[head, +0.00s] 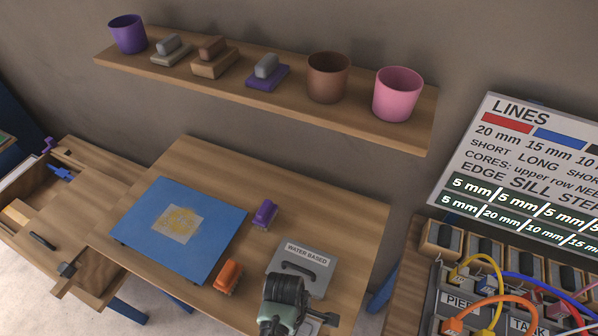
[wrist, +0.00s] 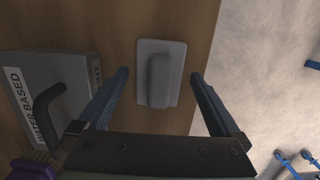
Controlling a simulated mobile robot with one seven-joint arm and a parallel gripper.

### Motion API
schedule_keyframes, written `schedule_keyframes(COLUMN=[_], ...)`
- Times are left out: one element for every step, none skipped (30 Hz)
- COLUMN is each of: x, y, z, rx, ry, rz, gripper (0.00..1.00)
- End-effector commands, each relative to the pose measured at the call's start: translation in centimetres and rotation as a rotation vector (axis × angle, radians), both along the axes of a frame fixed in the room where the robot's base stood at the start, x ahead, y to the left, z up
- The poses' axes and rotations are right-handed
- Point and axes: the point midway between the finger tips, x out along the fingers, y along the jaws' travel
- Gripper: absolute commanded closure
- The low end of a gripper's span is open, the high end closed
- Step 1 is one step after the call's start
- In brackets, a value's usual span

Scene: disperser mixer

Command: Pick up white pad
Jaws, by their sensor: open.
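A pale grey-white pad (wrist: 173,58) with a raised grip bar lies on the wooden table near its edge in the wrist view. My gripper (wrist: 160,74) is open, one finger to the left of the pad and one to the right, with a gap on each side. The fingers are not touching the pad in this picture, and their height above it is hard to judge. In the head view, my gripper (head: 322,318) shows only in part at the bottom, and I cannot make out the white pad there.
A grey "WATER BASED" box (head: 310,260) with a dark handle is beside my arm; it is left of the pad in the wrist view (wrist: 30,75). An orange pad (head: 229,276), a purple pad (head: 264,214) and a blue board (head: 150,225) are on the table. A shelf (head: 345,118) hangs above.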

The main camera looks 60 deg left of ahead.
Motion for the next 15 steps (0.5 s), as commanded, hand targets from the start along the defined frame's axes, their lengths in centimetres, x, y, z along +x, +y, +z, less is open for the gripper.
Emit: schedule_keyframes(x=[0.02,0.02,0.02,0.03,0.03,0.03,0.03,0.03,0.03,0.03,0.03,0.02,0.03,0.02,0.02], y=[0.02,0.02,0.02,0.01,0.01,0.01,0.01,0.01,0.01,0.01,0.01,0.01,0.01,0.01,0.0], z=[0.02,0.02,0.03,0.03,0.04,0.04,0.04,0.05,0.05,0.05,0.05,0.05,0.05,0.05,0.05], rx=[0.001,0.001,0.001,0.001,0.001,0.001,0.001,0.001,0.001,0.001,0.001,0.001,0.001,0.001,0.001], ry=[-0.001,-0.001,-0.001,-0.001,-0.001,-0.001,-0.001,-0.001,-0.001,-0.001,-0.001,-0.001,-0.001,-0.001,-0.001], rz=[0.0,0.0,0.0,0.0,0.0,0.0,0.0,0.0,0.0,0.0,0.0,0.0,0.0,0.0,0.0], gripper=[0.0,0.0,0.0,0.05,0.11,0.18,0.23,0.29,0.36,0.41,0.47,0.54,0.59,0.65,0.72])
